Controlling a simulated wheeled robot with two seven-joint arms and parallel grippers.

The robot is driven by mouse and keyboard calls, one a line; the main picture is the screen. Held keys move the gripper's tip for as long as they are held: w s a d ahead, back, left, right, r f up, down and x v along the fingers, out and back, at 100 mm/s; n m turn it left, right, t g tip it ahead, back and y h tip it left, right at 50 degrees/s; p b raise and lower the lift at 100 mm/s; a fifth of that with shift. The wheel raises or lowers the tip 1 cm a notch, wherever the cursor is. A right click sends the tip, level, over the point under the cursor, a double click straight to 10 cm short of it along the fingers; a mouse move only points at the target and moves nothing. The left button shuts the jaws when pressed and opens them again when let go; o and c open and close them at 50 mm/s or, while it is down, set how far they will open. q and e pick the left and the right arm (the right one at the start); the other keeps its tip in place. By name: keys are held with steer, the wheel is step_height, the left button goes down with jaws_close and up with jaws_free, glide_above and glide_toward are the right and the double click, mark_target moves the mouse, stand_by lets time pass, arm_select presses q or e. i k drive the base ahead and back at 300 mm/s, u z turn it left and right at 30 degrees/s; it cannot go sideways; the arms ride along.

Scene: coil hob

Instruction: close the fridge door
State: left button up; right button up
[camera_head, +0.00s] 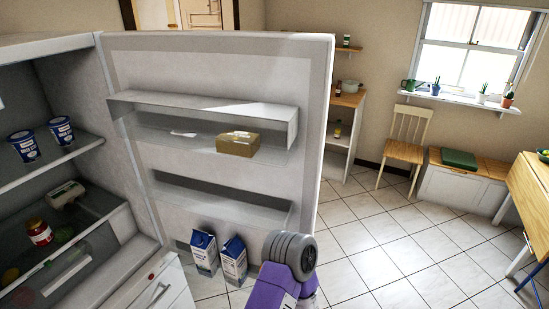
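The fridge door (309,140) stands wide open, its inner face toward me and its hinge side at the left by the fridge body (72,75). Its free edge is at the right. The upper door shelf (200,105) has a yellow-brown block (238,144) by it, and a lower door shelf (220,208) looks empty. A purple and grey link of my arm rises from the bottom, in front of the door's lower right part. Neither gripper shows. I cannot tell whether the arm touches the door.
Two milk cartons (204,252) (233,262) stand low at the door; what bears them is unclear. The fridge holds blue-and-white tubs (24,146) and a red jar (39,232). Tiled floor (395,245) is free at right, before a chair (405,150) and table (530,190).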

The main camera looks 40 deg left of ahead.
mark_target(284, 77)
steer(key=i, duration=2.9)
steer(key=u, duration=4.05)
steer(key=i, duration=0.5)
steer(key=u, duration=0.05)
